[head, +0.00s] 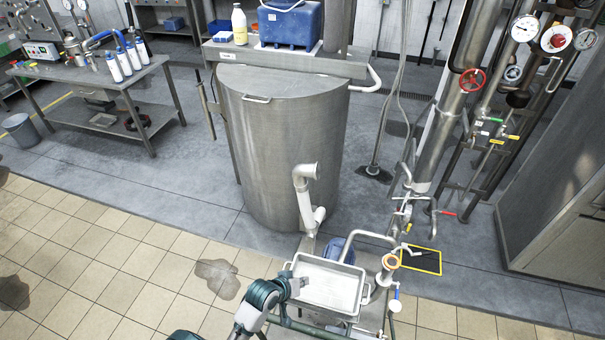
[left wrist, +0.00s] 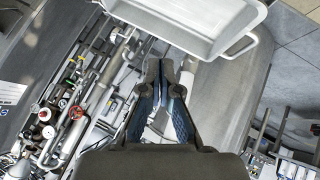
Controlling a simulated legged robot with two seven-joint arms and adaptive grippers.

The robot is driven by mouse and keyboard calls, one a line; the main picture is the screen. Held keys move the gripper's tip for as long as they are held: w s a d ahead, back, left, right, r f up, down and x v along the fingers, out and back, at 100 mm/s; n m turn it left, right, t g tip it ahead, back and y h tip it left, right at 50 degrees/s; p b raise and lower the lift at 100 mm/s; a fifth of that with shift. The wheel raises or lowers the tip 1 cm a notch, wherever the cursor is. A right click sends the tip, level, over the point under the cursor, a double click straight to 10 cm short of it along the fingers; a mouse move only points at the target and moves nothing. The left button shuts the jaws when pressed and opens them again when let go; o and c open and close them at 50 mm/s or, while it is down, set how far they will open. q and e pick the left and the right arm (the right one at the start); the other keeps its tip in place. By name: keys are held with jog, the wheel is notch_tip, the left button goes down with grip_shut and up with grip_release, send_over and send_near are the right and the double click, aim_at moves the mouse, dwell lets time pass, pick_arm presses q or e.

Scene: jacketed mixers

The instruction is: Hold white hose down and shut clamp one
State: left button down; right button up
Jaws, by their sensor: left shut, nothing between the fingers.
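A white hose (head: 305,203) hangs below a metal elbow on the front of the large steel tank (head: 262,150). My left gripper (head: 299,284) is at the left rim of a white tray, below the hose and apart from it. In the left wrist view, its fingers (left wrist: 161,66) are together and hold nothing. A pale tube-like piece (left wrist: 187,76) shows just right of the fingertips; I cannot tell if it is the hose. My right gripper is not in view.
The white rectangular tray (head: 328,257) stands in front of the tank and also shows in the left wrist view (left wrist: 200,42). Pipes with a red valve wheel (head: 472,80) and gauges rise at right. A workbench (head: 92,76) is far left. The tiled floor at left is open.

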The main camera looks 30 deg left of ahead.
pick_arm(q)
jog(key=w+a+r+n+t, duration=0.3)
jog(key=w+r+n, duration=0.15)
jog(key=w, duration=0.25)
jog(key=n+t+y, duration=0.2)
jog(key=n+t, duration=0.5)
jog(key=n, duration=0.4)
send_near(302, 172)
notch_tip(302, 172, up, 2)
jog(key=shift+m, duration=0.25)
jog(key=w, duration=0.6)
jog(key=w+r+p, duration=0.1)
jog(key=w, duration=0.1)
jog(key=shift+w+d, duration=0.2)
jog(key=shift+w, duration=0.2)
jog(key=shift+w+a+f, duration=0.1)
jog(key=shift+w+a, duration=0.2)
jog(key=shift+w, duration=0.3)
jog(key=shift+a, duration=0.2)
jog(key=shift+d, duration=0.1)
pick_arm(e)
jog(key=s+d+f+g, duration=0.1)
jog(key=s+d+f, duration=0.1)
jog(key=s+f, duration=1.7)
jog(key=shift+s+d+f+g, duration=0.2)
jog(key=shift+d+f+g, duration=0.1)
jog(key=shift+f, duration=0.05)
